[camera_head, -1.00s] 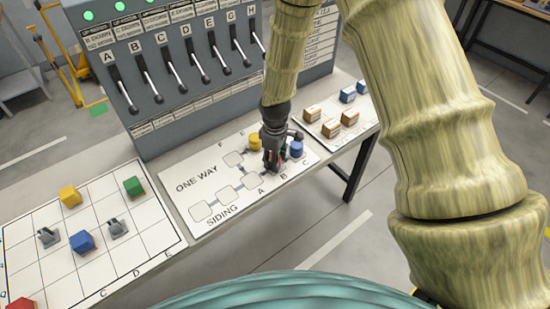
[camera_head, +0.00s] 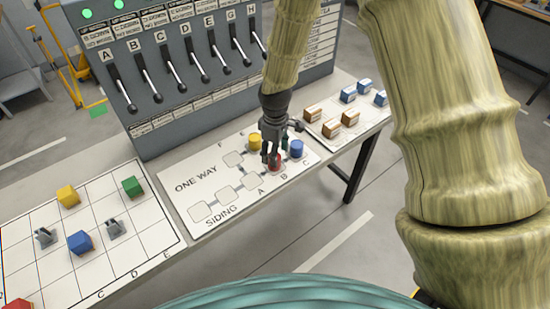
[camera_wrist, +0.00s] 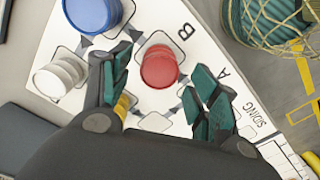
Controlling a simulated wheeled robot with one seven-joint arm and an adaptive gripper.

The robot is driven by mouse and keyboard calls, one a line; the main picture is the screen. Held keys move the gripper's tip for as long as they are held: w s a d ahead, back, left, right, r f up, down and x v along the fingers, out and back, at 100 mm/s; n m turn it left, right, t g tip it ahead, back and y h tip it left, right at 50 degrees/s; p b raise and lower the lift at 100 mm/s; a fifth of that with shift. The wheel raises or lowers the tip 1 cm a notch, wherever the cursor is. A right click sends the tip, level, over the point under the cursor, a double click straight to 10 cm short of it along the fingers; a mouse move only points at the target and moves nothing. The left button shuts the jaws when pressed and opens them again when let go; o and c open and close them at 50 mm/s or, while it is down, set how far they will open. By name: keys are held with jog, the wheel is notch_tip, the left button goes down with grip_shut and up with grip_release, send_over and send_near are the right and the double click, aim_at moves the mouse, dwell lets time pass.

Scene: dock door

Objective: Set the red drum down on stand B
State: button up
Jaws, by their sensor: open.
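The red drum (camera_head: 276,167) stands upright on the white board, on the stand beside the letter B. In the wrist view the red drum (camera_wrist: 160,68) sits on a square white pad, the stand B (camera_wrist: 152,40), next to the printed B. My gripper (camera_head: 271,157) is just above the drum and hides part of it in the head view. In the wrist view the fingers of my gripper (camera_wrist: 162,66) are spread on either side of the drum, with clear gaps to it.
A blue drum (camera_head: 297,148) stands by C and a yellow drum (camera_head: 255,141) behind. A white drum (camera_wrist: 60,76) shows in the wrist view. Empty pads lie left of the red drum. The lever panel (camera_head: 190,70) rises behind the board. A grid board (camera_head: 150,235) with blocks lies left.

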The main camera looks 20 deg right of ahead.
notch_tip(320, 180, up, 8)
jog(key=b, duration=0.2)
jog(key=shift+r, duration=0.2)
jog(key=shift+s, duration=0.1)
dwell(0.5)
